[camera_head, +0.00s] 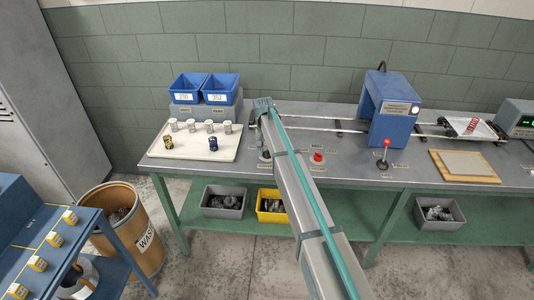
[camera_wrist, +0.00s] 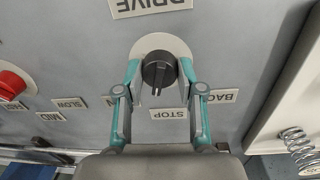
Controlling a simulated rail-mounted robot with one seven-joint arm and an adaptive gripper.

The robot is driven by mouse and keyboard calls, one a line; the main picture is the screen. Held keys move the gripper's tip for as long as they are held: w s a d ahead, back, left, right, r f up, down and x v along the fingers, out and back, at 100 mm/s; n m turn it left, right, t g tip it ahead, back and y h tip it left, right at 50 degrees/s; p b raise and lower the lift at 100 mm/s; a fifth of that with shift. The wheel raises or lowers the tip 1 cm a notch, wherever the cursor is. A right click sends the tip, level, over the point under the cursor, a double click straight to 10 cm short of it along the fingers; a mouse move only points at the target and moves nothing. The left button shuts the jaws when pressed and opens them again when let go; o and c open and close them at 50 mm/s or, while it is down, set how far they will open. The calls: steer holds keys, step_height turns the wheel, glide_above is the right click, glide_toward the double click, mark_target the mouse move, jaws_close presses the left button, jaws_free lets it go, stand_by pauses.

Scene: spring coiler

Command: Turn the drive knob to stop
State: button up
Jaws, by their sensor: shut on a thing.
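The drive knob (camera_wrist: 158,73) is black with a round pale base. It sits below the DRIVE plate (camera_wrist: 150,6) in the wrist view, where the lettering is upside down. My gripper (camera_wrist: 160,72) is shut on the knob, with one teal fingertip on each side. The knob's marked end points down in the picture, toward the STOP label (camera_wrist: 169,114) and slightly left of its middle. Another label at left is partly hidden by a finger. In the head view my arm covers most of the knob area.
A white tray (camera_wrist: 257,137) with a spring is at right. In the head view, blue bins (camera_head: 188,87) stand behind the tray; a blue machine (camera_head: 394,108) stands at right.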

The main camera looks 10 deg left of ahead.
steer(key=shift+n+b, duration=0.3)
steer(key=shift+n, duration=1.2)
steer(key=o, duration=1.1)
steer(key=shift+o, duration=0.2)
step_height(320, 180, up, 12)
steer(key=shift+a, duration=0.45)
steer(key=shift+s, duration=0.1)
